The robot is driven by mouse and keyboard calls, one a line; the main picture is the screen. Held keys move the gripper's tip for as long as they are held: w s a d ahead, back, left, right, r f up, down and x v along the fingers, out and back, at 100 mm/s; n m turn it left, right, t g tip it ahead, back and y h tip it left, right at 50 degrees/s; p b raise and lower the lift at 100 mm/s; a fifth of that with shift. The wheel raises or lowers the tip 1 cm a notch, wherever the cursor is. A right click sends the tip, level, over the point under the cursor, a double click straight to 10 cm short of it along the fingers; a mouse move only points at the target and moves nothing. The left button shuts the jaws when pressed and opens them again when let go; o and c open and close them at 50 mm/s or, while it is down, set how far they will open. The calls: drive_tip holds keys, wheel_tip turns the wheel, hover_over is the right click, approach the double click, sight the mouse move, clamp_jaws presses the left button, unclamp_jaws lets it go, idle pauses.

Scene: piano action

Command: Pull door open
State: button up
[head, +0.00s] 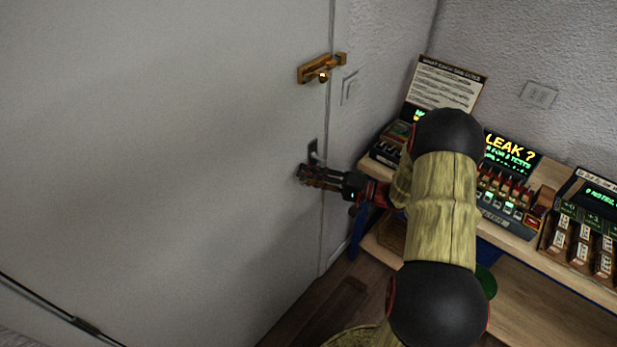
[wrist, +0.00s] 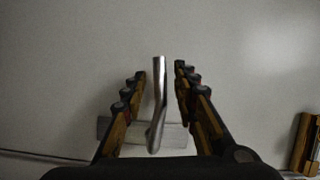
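The pale grey door (head: 170,150) fills the left of the head view and looks closed along its edge. Its silver lever handle (wrist: 158,105) stands between my fingers in the wrist view, with a pale plate (wrist: 115,130) behind it. In the head view only a dark bit of the handle's plate (head: 313,150) shows above my gripper. My gripper (head: 303,175) is at the handle, close to the door. In the wrist view my gripper (wrist: 160,70) is open, one finger on each side of the lever, with gaps visible. The lever's lower end is partly near my gripper's body.
A brass latch (head: 322,70) sits across the door edge above the handle; it also shows in the wrist view (wrist: 306,143). A light switch (head: 350,87) is on the wall. A wooden bench (head: 545,257) with lit panels stands right. A dark rod (head: 60,312) crosses lower left.

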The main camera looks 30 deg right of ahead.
drive_tip(key=shift+c, duration=0.4)
clamp_jaws()
idle(0.4)
